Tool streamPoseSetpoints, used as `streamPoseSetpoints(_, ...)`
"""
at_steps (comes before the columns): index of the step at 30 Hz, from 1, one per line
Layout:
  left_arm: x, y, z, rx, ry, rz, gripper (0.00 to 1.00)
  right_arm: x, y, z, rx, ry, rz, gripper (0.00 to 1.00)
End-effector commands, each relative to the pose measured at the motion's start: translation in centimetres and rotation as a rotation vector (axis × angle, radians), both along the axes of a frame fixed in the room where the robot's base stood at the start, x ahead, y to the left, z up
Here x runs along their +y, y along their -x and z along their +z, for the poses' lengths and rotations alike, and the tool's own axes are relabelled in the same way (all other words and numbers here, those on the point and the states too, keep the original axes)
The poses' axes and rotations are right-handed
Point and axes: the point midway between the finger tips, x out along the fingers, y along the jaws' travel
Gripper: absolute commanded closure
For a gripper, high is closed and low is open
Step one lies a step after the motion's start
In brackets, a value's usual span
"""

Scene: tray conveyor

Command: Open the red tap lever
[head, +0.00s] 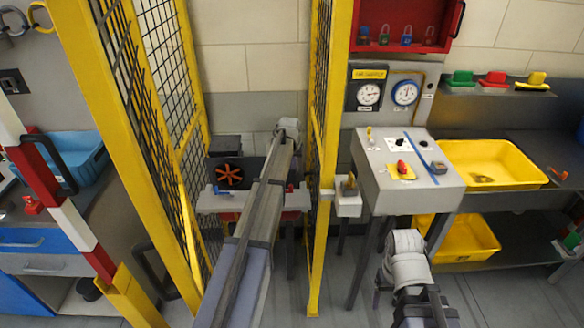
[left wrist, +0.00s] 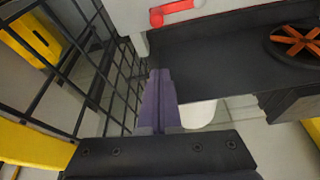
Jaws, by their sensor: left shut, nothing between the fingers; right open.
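The red tap lever (left wrist: 178,10) shows at the top of the left wrist view, on a pale surface. A small red part, likely this lever (head: 290,187), shows just right of my left arm in the head view. My left gripper (left wrist: 157,76) is shut and empty, its tips a little short of the lever in that picture. I see no clear contact. My left arm hides the gripper in the head view. My right gripper (head: 381,285) is open, mostly hidden beside its pale wrist, in front of the grey console.
A yellow mesh cage (head: 185,150) and a yellow post (head: 325,200) flank my left arm. An orange handwheel (head: 230,175) and a blue lever (head: 221,191) are left of the arm. A grey console (head: 400,180) and yellow bins (head: 490,152) are at right.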

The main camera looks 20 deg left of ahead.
Motion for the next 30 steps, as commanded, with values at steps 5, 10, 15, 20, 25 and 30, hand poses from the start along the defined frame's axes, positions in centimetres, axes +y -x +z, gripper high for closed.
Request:
streamPoseSetpoints(5, 0.3, -1.0, -3.3, 0.0, 0.0, 0.0, 1.0, 0.0, 0.0, -3.3, 0.0, 0.0, 0.0, 0.24)
streamPoseSetpoints(10, 0.6, -1.8, -5.7, 0.0, 0.0, 0.0, 1.0, 0.0, 0.0, -5.7, 0.0, 0.0, 0.0, 0.24)
streamPoseSetpoints(15, -0.2, 0.8, -5.5, 0.0, 0.0, 0.0, 1.0, 0.0, 0.0, -5.5, 0.0, 0.0, 0.0, 0.24)
streamPoseSetpoints(20, -0.6, 2.0, -5.5, 0.0, 0.0, 0.0, 1.0, 0.0, 0.0, -5.5, 0.0, 0.0, 0.0, 0.24)
streamPoseSetpoints(25, -0.6, 2.0, -5.5, 0.0, 0.0, 0.0, 1.0, 0.0, 0.0, -5.5, 0.0, 0.0, 0.0, 0.24)
streamPoseSetpoints(30, -0.6, 2.0, -5.5, 0.0, 0.0, 0.0, 1.0, 0.0, 0.0, -5.5, 0.0, 0.0, 0.0, 0.24)
